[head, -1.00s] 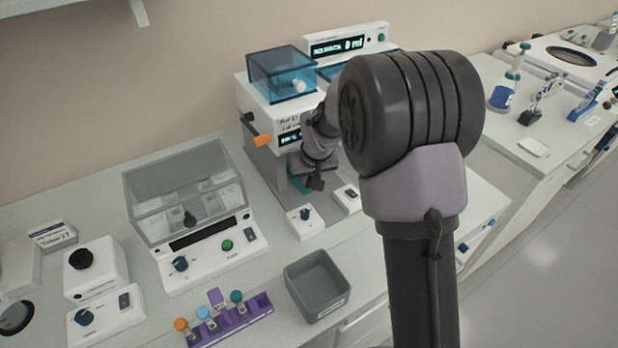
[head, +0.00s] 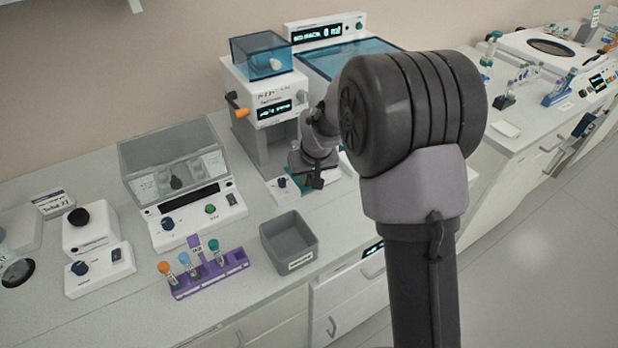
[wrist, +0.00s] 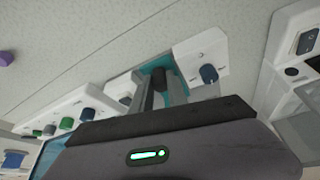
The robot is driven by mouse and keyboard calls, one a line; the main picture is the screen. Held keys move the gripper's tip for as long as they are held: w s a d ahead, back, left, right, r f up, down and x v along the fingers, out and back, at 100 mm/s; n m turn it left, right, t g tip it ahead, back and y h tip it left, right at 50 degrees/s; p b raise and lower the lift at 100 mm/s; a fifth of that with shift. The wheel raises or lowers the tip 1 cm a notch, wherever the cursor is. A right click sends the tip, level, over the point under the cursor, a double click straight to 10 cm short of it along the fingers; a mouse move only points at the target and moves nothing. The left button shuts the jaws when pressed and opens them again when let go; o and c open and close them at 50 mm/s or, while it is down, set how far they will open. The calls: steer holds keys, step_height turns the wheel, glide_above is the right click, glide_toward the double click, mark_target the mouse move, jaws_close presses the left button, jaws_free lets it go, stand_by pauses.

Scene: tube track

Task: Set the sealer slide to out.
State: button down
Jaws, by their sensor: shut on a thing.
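The sealer (head: 270,112) is the white machine with a small lit display, a blue clear lid and an orange lever. Its teal slide (head: 299,182) shows low at the machine's front, partly hidden by my gripper. My gripper (head: 317,182) points down there and is shut on the slide. In the wrist view, my two grey fingers (wrist: 160,92) reach to the teal slide (wrist: 182,84), beside a white panel with a dark blue knob (wrist: 208,73). The exact grip is partly hidden by the fingers.
A grey open bin (head: 289,243) and a purple tube rack (head: 210,274) stand in front on the bench. A clear-lidded device (head: 180,180) is to the left. My arm hides part of the bench at right.

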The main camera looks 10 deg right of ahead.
steer(key=shift+s+f, duration=0.15)
steer(key=c, duration=1.3)
jaws_free()
steer(key=shift+d, duration=0.1)
